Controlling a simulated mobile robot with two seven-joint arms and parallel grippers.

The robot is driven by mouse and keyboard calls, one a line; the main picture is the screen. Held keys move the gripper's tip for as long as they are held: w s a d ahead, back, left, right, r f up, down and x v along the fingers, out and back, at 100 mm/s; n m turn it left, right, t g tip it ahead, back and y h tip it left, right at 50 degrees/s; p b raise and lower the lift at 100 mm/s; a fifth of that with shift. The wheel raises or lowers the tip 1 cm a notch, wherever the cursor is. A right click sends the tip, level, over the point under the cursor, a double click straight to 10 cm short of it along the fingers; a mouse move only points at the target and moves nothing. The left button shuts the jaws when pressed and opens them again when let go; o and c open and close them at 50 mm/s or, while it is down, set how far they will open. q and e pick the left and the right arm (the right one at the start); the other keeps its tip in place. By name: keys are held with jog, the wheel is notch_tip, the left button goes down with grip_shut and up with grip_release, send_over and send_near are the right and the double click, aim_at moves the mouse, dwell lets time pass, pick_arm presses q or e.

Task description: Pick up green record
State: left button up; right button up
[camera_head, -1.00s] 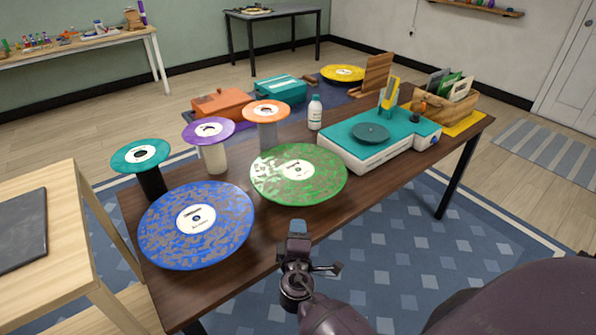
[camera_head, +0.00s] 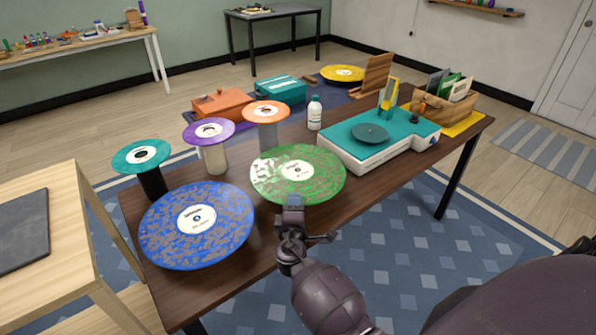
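The green record (camera_head: 324,179) is a large speckled green and grey disc with a white centre label. It appears raised above the dark wooden table, near its front edge; what bears it is hidden. My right gripper (camera_head: 293,202) is at the record's near rim, overlapping it in the picture. I cannot tell whether they touch, nor whether the fingers are apart. My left gripper is not in view.
A blue speckled record (camera_head: 235,232) lies just left of the green one. Small teal (camera_head: 122,162), purple (camera_head: 190,131) and orange (camera_head: 250,113) discs stand on posts behind. A teal-topped turntable (camera_head: 345,136) and a white bottle (camera_head: 315,115) are to the right.

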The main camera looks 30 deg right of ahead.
jog(key=shift+x, duration=1.45)
jog(key=shift+a, duration=0.1)
grip_shut()
jog(key=shift+r, duration=0.15)
